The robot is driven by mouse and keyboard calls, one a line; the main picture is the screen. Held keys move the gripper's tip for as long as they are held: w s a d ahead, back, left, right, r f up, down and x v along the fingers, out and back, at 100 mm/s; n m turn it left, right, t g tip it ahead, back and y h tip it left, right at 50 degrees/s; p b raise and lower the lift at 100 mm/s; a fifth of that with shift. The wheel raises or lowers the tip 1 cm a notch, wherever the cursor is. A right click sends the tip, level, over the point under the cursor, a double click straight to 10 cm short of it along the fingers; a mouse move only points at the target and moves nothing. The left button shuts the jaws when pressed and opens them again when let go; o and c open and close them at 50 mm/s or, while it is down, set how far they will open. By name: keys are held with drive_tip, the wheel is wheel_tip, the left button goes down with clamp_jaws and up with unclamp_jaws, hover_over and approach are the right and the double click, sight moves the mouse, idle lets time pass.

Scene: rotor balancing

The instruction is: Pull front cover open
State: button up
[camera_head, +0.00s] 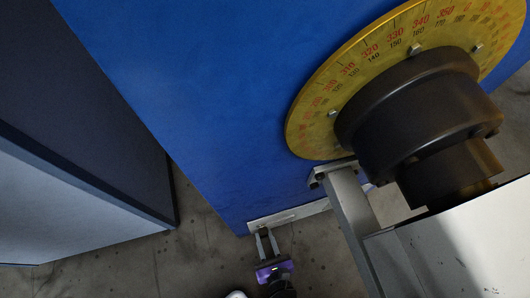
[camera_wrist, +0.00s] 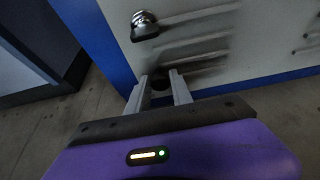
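The front cover (camera_wrist: 220,55) is a pale grey panel with slots, low on the blue machine housing, and it fills the upper right of the wrist view. In the head view it shows only as a thin pale strip (camera_head: 290,215) along the housing's lower edge. A shiny round knob (camera_wrist: 145,22) sits on the cover, left of its middle. My gripper also shows in the head view (camera_head: 265,233).
A blue housing (camera_head: 210,110) carries a yellow graduated dial (camera_head: 310,105) with a dark hub (camera_head: 415,105). A grey bracket (camera_head: 355,215) stands right of my gripper. A dark cabinet (camera_head: 80,130) stands at left. Bare floor (camera_head: 190,240) lies between.

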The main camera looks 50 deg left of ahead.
clamp_jaws()
idle(1.1)
